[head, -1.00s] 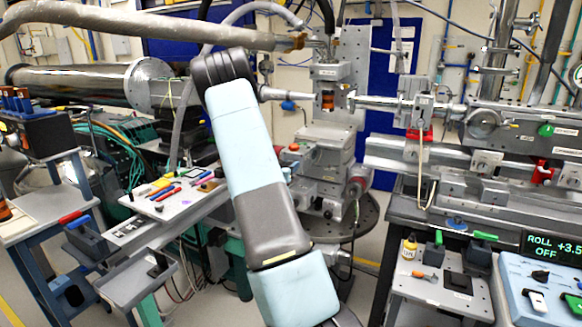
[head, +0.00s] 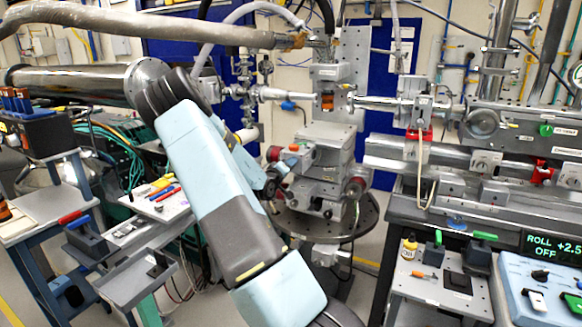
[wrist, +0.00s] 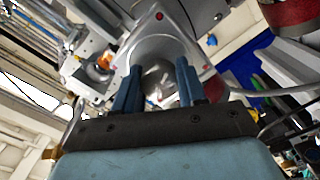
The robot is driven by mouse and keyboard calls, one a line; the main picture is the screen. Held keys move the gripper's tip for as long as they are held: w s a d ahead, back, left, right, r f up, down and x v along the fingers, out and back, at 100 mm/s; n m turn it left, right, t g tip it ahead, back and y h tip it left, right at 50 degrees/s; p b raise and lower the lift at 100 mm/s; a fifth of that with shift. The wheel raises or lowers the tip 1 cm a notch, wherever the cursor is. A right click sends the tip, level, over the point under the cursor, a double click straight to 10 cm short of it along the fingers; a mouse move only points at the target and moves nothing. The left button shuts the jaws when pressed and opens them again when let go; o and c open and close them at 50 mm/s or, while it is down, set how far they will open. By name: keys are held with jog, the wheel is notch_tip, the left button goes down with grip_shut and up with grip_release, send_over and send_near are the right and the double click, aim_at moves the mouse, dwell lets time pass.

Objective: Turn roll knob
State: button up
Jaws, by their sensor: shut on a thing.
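The sample stage (head: 322,165) stands on a round dark plate, with knobs on its sides. My gripper (head: 274,184) is at the stage's left side, low down, partly hidden behind my arm. In the wrist view its two blue fingers (wrist: 158,85) stand on either side of a grey rounded part, which I take to be the roll knob (wrist: 157,75). They are shut on it. A green readout (head: 552,246) at the right reads ROLL, about +2.5, and OFF; its right edge is cut off.
A dark knob with a red part (head: 273,154) sticks out just above my gripper. A white tool tray (head: 160,203) stands left of my arm. A control box (head: 535,290) and a small bench (head: 440,285) are at the right. Pipes cross above.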

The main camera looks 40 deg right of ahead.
jog(key=n, duration=0.4)
jog(key=a+n, duration=0.1)
jog(key=n, duration=0.1)
jog(key=shift+w+f+n, duration=0.3)
jog(key=shift+w, duration=0.1)
jog(key=shift+d, duration=0.1)
jog(key=o, duration=0.8)
jog(key=shift+o, duration=1.2)
jog(key=shift+r, duration=0.1)
jog(key=shift+s+d, duration=0.15)
jog(key=v, duration=1.4)
